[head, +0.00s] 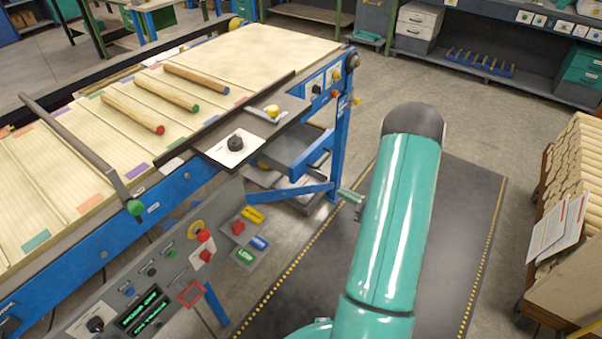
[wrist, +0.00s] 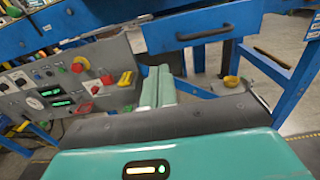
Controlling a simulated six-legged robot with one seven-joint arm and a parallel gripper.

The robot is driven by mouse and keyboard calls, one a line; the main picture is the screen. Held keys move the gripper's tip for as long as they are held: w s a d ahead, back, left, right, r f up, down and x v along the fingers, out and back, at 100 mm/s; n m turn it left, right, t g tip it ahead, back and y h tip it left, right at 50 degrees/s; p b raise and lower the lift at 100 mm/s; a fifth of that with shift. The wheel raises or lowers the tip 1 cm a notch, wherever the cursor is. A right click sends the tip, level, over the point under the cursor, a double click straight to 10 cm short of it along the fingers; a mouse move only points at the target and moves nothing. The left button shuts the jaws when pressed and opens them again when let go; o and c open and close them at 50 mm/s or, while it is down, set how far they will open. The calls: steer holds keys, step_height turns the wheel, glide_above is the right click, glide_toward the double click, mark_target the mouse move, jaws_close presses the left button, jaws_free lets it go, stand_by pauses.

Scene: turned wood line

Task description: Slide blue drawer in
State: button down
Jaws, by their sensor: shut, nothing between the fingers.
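The blue drawer (head: 316,155) hangs under the right end of the workbench. It stands pulled out, with its grey inside showing from above. In the wrist view its blue front (wrist: 191,27) carries a dark bar handle, near the top. My gripper (wrist: 158,72) shows there as two teal fingers closed together, with nothing between them. The fingers appear below and left of the handle, and I cannot tell their exact distance from the drawer front. In the head view only a small teal tip of my gripper (head: 350,195) shows, right of the drawer; my arm hides the rest.
A grey control panel (head: 150,275) with buttons and switches slants out left of the drawer. A blue table leg (head: 341,140) stands beside the drawer. The bench top (head: 270,50) holds several wooden rods. A rack of wood blanks (head: 575,190) stands right. The dark mat (head: 465,220) is clear.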

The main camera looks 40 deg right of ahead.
glide_toward(300, 172)
steer(key=x, duration=0.5)
steer(key=shift+w+a+r, duration=0.1)
steer(key=shift+w+a, duration=0.3)
steer(key=shift+w, duration=0.4)
steer(key=shift+w, duration=0.1)
steer(key=x, duration=1.5)
steer(key=shift+w+a, duration=0.1)
steer(key=shift+w, duration=0.25)
steer(key=shift+w+a+r, duration=0.15)
steer(key=shift+w+a, duration=0.1)
steer(key=shift+w, duration=0.2)
